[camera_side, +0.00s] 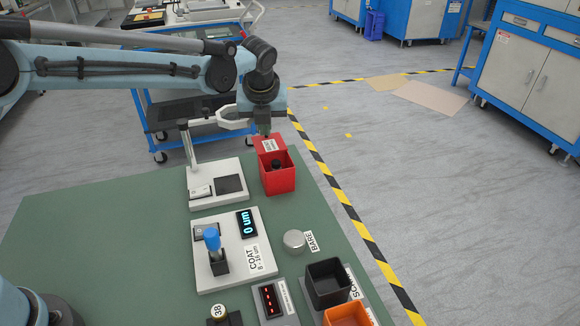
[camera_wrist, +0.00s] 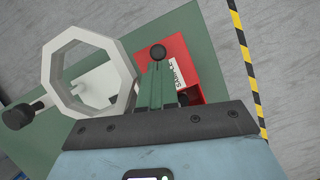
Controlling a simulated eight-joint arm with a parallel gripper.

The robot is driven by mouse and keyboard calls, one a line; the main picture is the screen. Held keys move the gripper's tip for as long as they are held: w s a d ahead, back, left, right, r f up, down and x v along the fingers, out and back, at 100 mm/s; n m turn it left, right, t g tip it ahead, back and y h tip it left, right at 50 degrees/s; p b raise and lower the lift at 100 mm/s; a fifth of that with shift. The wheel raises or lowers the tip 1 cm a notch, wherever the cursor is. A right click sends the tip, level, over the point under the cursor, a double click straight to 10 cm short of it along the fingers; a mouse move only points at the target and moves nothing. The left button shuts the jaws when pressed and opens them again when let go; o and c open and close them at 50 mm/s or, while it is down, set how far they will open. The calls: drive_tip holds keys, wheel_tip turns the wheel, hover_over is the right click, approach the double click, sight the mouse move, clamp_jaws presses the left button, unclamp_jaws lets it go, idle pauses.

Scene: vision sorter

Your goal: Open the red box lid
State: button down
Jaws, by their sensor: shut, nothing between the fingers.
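The red box (camera_side: 280,183) stands at the table's far right corner in the side view. Its red lid (camera_side: 259,145), with a white label, is raised at the back, and the dark inside shows in front of it. A round black piece (camera_side: 276,163) shows inside. In the wrist view the red lid (camera_wrist: 178,47) lies just right of my fingers, with a black knob (camera_wrist: 158,53) at their tips. My gripper (camera_side: 266,131) points down right at the lid's top. Its fingers (camera_wrist: 157,70) are together and hold nothing; whether they touch the lid or knob I cannot tell.
A white stand with an octagonal ring (camera_wrist: 88,75) is close left of my gripper. A coating gauge with a blue-topped lever (camera_side: 212,240), a round metal disc (camera_side: 294,240), a black bin (camera_side: 327,285) and an orange bin (camera_side: 347,316) sit nearer. The floor lies right of the table.

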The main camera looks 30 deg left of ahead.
sight(266, 148)
drive_tip(key=s+d, duration=0.2)
drive_tip(key=s, duration=0.1)
drive_tip(key=shift+s, duration=0.1)
drive_tip(key=v, duration=0.9)
drive_tip(key=s+a+r+n, duration=0.2)
drive_tip(key=s+a+n, duration=0.3)
drive_tip(key=n, duration=0.3)
drive_tip(key=s+a+f+n+t+h, duration=0.1)
drive_tip(key=s+a+f+n, duration=0.2)
drive_tip(key=s+n, duration=0.4)
drive_tip(key=s+a+f+n+t+h, duration=0.1)
drive_tip(key=s+a+n, duration=0.4)
drive_tip(key=n, duration=1)
wheel_tip(266, 148, down, 2)
drive_tip(key=shift+s+f+t, duration=0.2)
drive_tip(key=shift+s+t, duration=0.5)
drive_tip(key=shift+s, duration=0.45)
drive_tip(key=c, duration=1.8)
unclamp_jaws()
drive_tip(key=shift+a, duration=0.15)
